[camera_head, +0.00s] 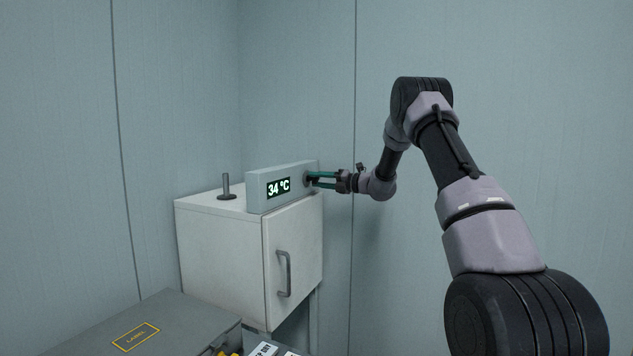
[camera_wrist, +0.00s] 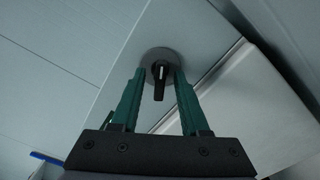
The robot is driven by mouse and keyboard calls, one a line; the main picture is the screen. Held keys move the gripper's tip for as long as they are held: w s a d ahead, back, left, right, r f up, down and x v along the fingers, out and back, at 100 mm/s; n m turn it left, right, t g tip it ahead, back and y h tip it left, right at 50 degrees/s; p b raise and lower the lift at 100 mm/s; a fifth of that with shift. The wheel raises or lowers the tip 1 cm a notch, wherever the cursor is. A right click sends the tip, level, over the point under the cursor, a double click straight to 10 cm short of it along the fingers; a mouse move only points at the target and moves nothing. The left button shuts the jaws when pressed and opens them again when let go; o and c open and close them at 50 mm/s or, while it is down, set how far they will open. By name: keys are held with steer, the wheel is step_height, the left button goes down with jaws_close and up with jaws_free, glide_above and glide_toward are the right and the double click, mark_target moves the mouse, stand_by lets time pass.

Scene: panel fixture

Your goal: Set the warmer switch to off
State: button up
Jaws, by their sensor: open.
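The warmer is a white cabinet (camera_head: 222,240) with a grey display box (camera_head: 253,195) on top that reads 34 °C. In the wrist view the switch (camera_wrist: 159,78) is a black rotary knob with a white mark, on a round grey plate (camera_wrist: 151,57) on the box's face. My gripper (camera_head: 310,179) is at the right end of the box. In the wrist view its green fingers (camera_wrist: 159,75) are open, one on each side of the knob. I cannot tell whether they touch it.
A grey post (camera_head: 226,186) on a round base stands on the cabinet top, left of the box. The cabinet door has a grey handle (camera_head: 284,273). A grey case (camera_head: 180,318) with a yellow label is in the front. Walls stand behind and to the left.

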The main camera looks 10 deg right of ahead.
steer(key=shift+w+a, duration=0.2)
steer(key=shift+a, duration=0.05)
jaws_close()
steer(key=shift+n, duration=0.3)
steer(key=n, duration=1.1)
steer(key=shift+f, duration=0.1)
steer(key=shift+n, duration=0.3)
stand_by(0.4)
